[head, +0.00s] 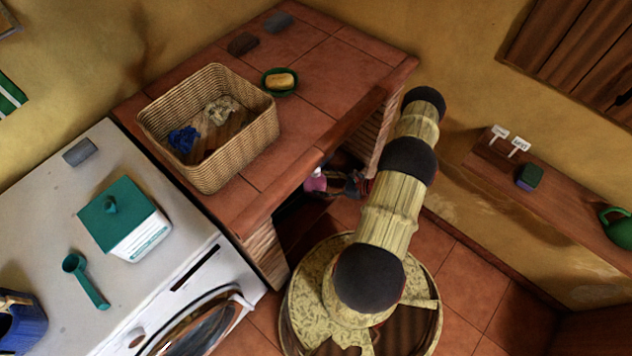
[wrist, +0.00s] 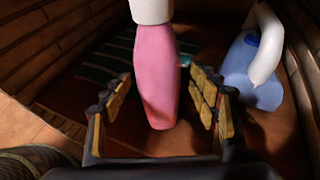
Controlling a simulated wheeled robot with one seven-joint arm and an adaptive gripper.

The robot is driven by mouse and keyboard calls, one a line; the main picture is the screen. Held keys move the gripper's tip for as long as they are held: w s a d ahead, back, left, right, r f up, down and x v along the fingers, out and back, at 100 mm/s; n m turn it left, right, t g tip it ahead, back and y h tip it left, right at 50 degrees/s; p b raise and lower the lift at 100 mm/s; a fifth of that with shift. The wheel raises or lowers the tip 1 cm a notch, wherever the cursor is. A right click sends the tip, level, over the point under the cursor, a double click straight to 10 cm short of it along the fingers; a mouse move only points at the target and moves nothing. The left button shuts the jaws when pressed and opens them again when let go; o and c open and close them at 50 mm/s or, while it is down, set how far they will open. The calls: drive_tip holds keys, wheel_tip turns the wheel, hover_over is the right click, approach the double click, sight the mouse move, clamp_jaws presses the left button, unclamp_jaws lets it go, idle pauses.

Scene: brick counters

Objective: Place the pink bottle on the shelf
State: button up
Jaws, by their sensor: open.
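The pink bottle (wrist: 157,75) with a white top stands upright in the wrist view, between the spread fingers of my gripper (wrist: 163,92). The fingers are open, one on each side of it, and I cannot tell whether either touches it. In the head view the pink bottle (head: 315,182) shows small in the recess under the tiled counter, with my gripper (head: 352,184) at its right, partly hidden by the counter edge and my arm. The shelf (head: 572,218) is a narrow reddish-brown ledge on the right wall, apart from my gripper.
A blue-and-white container (wrist: 252,70) stands right of the bottle inside the recess. The shelf bears white tags (head: 519,146), a dark green-topped block (head: 530,177) and a green watering can (head: 617,228), with bare room between. A wicker basket (head: 238,150) stands on the counter above.

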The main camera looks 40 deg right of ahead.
drive_tip(key=p+v, duration=0.2)
drive_tip(key=v, duration=0.6)
drive_tip(key=shift+s+d, duration=0.15)
drive_tip(key=shift+s, duration=0.15)
drive_tip(key=shift+r, duration=0.1)
